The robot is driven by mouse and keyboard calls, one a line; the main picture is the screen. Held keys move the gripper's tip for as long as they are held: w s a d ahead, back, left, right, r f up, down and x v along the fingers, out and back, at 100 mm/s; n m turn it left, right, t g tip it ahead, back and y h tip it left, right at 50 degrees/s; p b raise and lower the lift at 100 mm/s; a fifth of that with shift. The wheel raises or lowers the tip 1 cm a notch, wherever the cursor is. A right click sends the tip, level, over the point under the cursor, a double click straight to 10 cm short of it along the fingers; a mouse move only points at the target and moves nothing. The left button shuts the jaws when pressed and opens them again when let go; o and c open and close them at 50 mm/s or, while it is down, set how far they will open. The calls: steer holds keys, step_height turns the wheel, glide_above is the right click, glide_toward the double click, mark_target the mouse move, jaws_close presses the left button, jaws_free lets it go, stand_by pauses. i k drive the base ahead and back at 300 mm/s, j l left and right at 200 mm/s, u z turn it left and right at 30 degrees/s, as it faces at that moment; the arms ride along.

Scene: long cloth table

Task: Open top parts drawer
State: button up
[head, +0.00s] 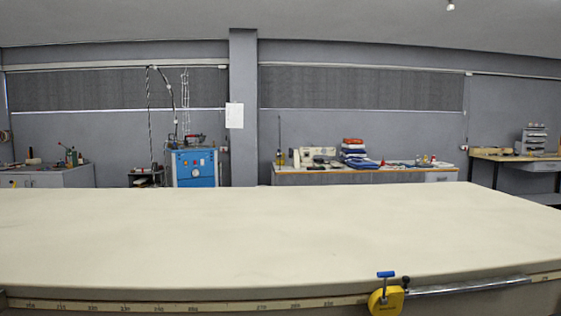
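No drawer that I can name for certain as the top parts drawer shows in the head view. A small grey unit of stacked tiers (533,138) stands on the workbench at the far right, too small to tell whether its tiers are drawers. A pale drawer-like front (544,167) sits under that bench's top and looks shut. Another pale front (440,177) is at the right end of the back bench. My gripper is not in view.
A long, bare cream cloth table (280,235) fills the foreground. A yellow device with a blue handle (386,300) and a metal rail (470,287) are at its front edge.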

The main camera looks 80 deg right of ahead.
mark_target(430, 176)
steer(key=z, duration=3.35)
steer(key=l+z, duration=0.25)
steer(key=i+l+z, duration=0.25)
steer(key=l, duration=0.2)
steer(key=l+z, duration=0.25)
steer(key=i+l+z, duration=0.45)
steer(key=l+z, duration=0.3)
steer(key=i+l+z, duration=0.25)
steer(key=z, duration=0.2)
steer(key=i, duration=0.05)
